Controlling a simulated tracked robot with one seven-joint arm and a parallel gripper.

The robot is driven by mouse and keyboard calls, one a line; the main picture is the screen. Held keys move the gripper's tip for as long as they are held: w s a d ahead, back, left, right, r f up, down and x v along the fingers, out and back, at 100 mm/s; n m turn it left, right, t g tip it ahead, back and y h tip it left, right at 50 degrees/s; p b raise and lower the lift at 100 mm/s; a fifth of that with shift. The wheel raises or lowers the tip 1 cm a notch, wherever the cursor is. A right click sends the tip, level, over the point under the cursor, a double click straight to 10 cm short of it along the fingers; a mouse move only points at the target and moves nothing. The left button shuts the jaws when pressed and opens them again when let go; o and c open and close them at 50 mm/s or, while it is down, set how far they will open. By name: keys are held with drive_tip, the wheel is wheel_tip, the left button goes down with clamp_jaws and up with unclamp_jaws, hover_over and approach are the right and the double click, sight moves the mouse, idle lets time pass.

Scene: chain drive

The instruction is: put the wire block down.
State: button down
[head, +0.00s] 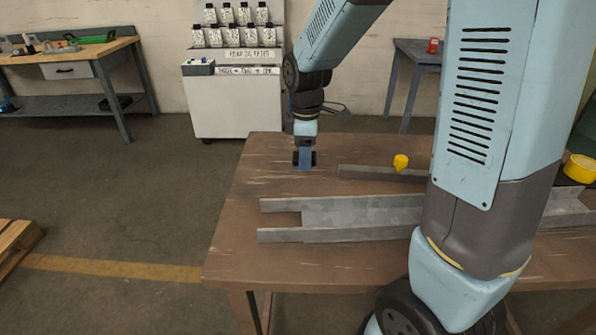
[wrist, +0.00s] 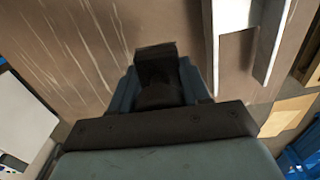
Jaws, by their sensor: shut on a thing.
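My gripper (head: 304,160) is over the left back part of the brown table (head: 240,215), pointing down. It is shut on a small blue block, the wire block (head: 306,164), which shows between the dark fingers. In the wrist view, blue parts of the block (wrist: 190,80) show on either side of a dark finger, which hides its middle. The block is close above or at the table top; I cannot tell whether it touches. No wire can be made out on it.
A long grey metal channel (head: 350,216) lies in front of my gripper. A thin dark bar (head: 365,172) and a small yellow object (head: 400,162) are to the right. A yellow roll (head: 580,168) lies far right. The table's left part is bare.

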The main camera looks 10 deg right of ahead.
hover_over(297, 179)
wheel_tip(297, 179, down, 6)
drive_tip(key=shift+s+f, duration=0.1)
drive_tip(key=shift+f, duration=1.5)
drive_tip(key=shift+f, duration=0.15)
drive_tip(key=c, duration=0.5)
unclamp_jaws()
wheel_tip(297, 179, up, 12)
drive_tip(key=shift+r, duration=0.25)
